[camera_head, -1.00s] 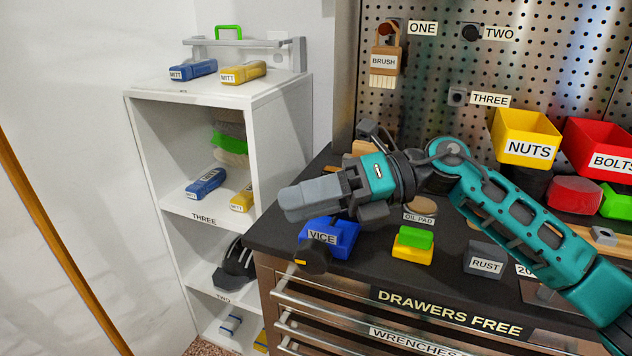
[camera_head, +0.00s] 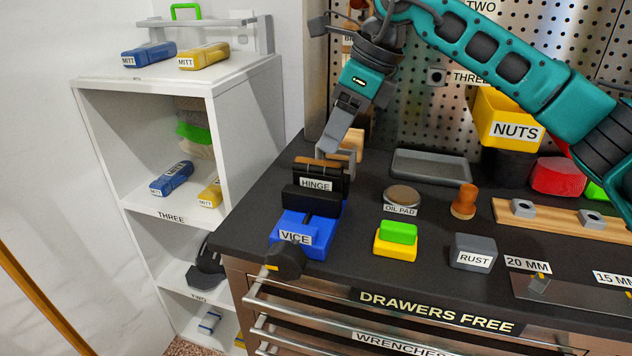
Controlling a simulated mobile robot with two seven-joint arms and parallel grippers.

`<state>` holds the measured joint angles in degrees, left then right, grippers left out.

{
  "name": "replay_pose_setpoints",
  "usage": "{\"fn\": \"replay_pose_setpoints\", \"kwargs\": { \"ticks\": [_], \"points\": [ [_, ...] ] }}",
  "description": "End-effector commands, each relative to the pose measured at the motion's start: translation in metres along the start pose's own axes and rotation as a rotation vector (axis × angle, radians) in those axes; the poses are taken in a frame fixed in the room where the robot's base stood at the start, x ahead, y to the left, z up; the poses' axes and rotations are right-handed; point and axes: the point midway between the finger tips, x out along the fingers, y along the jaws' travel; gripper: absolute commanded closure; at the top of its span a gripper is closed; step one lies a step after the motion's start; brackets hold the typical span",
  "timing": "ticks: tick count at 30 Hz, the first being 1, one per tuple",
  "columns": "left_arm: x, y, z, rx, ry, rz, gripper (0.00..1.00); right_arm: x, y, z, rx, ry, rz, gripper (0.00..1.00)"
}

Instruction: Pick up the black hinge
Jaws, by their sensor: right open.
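The black hinge (camera_head: 327,173), with a white HINGE label on its front, stands near the left end of the dark bench top. It is just behind the black jaws of the blue vice (camera_head: 318,240); I cannot tell whether the two touch. A brown strip shows along its top. My right gripper (camera_head: 332,143) points down, just above and behind the hinge, with its fingers seen nearly edge-on. It is open and holds nothing that I can see. My left gripper is out of view.
A wooden block (camera_head: 350,142) stands close behind the gripper. An oil pad tin (camera_head: 402,195), a green and yellow block (camera_head: 397,240) and a grey tray (camera_head: 430,167) lie to the right. A white shelf unit (camera_head: 250,110) stands left of the bench.

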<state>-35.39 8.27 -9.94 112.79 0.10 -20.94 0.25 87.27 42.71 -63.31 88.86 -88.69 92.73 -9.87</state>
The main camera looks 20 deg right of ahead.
Motion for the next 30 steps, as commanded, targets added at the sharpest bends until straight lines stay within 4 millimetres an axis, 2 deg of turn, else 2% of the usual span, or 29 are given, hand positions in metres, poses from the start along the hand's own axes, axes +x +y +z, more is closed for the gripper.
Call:
{"fn": "replay_pose_setpoints", "kwargs": {
  "ticks": [3,8,18,26,30],
  "points": [
    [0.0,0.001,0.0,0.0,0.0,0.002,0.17,0.016,0.001,0.0,-0.001,0.0,0.002,0.47],
    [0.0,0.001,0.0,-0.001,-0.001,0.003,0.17,0.026,-0.001,0.0,0.0,0.0,0.002,0.47],
    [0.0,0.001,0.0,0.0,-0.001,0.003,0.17,0.07,-0.007,-0.003,-0.001,-0.001,0.003,0.47],
    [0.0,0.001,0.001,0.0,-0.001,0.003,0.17,0.073,-0.007,-0.003,-0.001,-0.002,0.002,0.47],
    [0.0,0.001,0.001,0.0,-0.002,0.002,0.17,0.073,-0.007,-0.003,-0.001,-0.002,0.002,0.58]
  ]
}}
